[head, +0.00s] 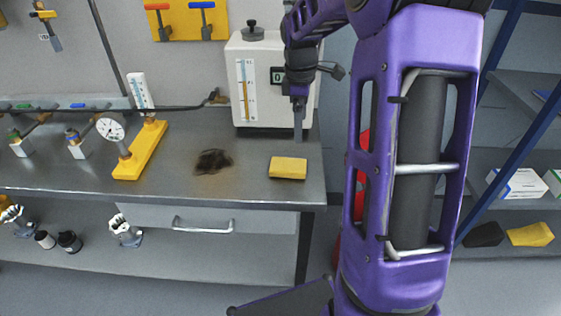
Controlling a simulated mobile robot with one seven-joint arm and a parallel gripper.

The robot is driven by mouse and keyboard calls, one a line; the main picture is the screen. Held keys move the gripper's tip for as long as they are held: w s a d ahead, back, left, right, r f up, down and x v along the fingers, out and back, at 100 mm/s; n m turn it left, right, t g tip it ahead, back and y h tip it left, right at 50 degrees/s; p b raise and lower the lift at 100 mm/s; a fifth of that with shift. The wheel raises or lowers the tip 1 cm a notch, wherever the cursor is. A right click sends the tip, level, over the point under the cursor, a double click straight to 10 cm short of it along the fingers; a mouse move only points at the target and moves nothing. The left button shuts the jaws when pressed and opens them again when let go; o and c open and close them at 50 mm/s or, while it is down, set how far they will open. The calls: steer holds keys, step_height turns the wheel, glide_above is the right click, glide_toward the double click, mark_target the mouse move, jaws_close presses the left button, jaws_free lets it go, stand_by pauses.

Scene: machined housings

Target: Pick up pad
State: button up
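A yellow pad (288,168) lies flat on the grey workbench (240,192), near its right end and front edge. My gripper (298,138) points down just above and behind the pad, in front of the white machine. Only one narrow grey finger shape shows, seen edge-on, and I cannot tell whether it is open or shut. A gap shows between the finger tip and the pad. The pad looks free of the gripper.
A dark smudge (213,161) marks the bench left of the pad. A white gauge machine (262,84) stands behind it. A yellow stand with a dial (141,150) is further left. A drawer handle (203,225) sits below. Shelves with boxes (523,184) are at right.

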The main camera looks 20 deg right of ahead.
steer(key=a, duration=0.5)
steer(key=b, duration=0.1)
glide_above(282, 164)
steer(key=shift+n+g+y, duration=0.3)
steer(key=shift+y, duration=0.1)
step_height(282, 164, down, 6)
steer(key=shift+r, duration=0.25)
steer(key=shift+f+b, duration=0.65)
steer(key=shift+f, duration=2.5)
steer(key=c, duration=1.2)
